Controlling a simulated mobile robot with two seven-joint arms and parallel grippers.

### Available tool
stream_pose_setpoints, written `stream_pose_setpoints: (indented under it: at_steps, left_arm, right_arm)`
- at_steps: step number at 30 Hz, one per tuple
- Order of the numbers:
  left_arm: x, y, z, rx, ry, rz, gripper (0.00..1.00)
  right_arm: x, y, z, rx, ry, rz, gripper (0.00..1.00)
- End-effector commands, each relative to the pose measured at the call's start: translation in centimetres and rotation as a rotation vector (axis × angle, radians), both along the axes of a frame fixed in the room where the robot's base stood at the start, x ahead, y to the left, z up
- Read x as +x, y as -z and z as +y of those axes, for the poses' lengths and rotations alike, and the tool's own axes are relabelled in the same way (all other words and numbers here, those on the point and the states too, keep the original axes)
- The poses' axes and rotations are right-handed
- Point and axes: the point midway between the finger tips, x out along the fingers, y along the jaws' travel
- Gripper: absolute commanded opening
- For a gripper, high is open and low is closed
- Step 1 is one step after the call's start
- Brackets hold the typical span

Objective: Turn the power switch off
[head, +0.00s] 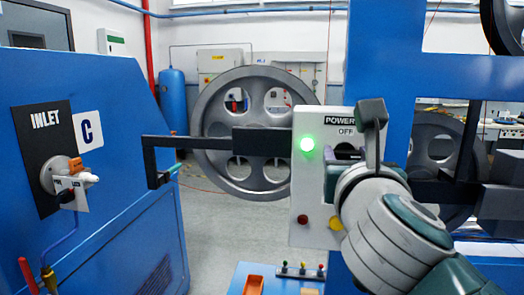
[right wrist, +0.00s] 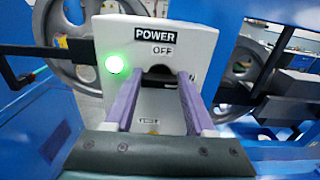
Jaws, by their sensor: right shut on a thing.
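The power box (head: 308,180) is a pale panel with the labels POWER and OFF and a lit green lamp (head: 307,144). It also fills the middle of the right wrist view (right wrist: 200,42). My right gripper (head: 347,152) is at the front of the box, just below the OFF label. Its two purple fingers (right wrist: 160,76) reach to the dark switch (right wrist: 158,71) and are shut on it. The fingers hide most of the switch, and its exact position is hard to tell. A letter N shows beside the right finger. My left gripper is not in view.
A black bar (head: 215,143) runs left from the box, in front of a large grey wheel (head: 212,112). A blue cabinet with an INLET panel (head: 35,130) stands at left. Red (head: 303,220) and yellow buttons sit low on the box. An orange tray (head: 254,285) lies below.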

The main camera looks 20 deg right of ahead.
Motion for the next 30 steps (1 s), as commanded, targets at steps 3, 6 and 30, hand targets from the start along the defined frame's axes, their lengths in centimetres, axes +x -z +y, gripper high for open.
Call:
stream_pose_setpoints:
  at_steps: [3, 6, 30]
  left_arm:
    - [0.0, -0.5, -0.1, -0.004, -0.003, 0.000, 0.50]
    - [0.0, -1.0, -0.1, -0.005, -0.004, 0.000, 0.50]
    - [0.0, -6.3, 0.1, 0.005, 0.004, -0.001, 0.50]
  right_arm:
    - [0.0, -0.2, 0.0, -0.029, 0.000, 0.018, 0.00]
    - [0.0, -0.2, 0.1, -0.069, -0.001, 0.044, 0.00]
    - [0.2, -0.2, 0.4, -0.681, -0.001, 0.419, 0.00]
